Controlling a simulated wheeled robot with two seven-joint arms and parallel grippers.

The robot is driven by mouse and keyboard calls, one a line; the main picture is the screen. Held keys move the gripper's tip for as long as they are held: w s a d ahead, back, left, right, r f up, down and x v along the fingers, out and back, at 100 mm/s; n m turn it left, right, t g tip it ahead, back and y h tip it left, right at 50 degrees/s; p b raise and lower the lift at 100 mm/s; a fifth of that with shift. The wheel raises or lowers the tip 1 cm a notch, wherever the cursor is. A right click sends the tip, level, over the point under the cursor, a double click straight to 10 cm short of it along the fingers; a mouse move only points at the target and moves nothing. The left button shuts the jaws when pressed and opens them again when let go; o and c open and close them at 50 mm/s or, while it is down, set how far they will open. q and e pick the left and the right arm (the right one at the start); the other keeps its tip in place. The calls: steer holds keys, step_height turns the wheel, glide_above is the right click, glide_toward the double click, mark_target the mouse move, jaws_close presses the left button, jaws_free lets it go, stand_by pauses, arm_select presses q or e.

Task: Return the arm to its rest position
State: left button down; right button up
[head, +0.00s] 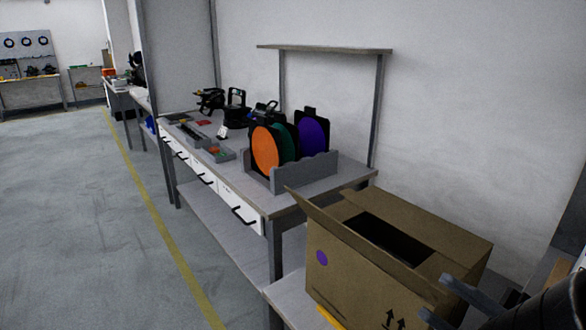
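My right gripper (433,296) comes in at the bottom right corner, in front of the right side of an open cardboard box (335,262). Its two dark fingers are spread apart, with nothing visible between them. Part of my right arm is cut off by the right picture edge. My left gripper and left arm are not in view.
The box, with a purple dot and raised flaps, stands on a low surface (288,300). Behind it, a workbench (340,181) carries a grey rack (300,176) with orange, green and purple discs, plus black lamp-like items. Open floor (70,230) lies left.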

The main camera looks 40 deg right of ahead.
steer(key=w+d+f+m+g+h, duration=0.2)
steer(key=w+f+m+h, duration=1.2)
steer(key=w+f+m, duration=0.3)
steer(key=a+f+n+g+y, duration=0.3)
steer(key=a+f+g+y, duration=0.3)
steer(key=a+f, duration=1.1)
step_height(320, 180, down, 2)
steer(key=g, duration=0.3)
steer(key=shift+a, duration=0.25)
steer(key=shift+f, duration=0.1)
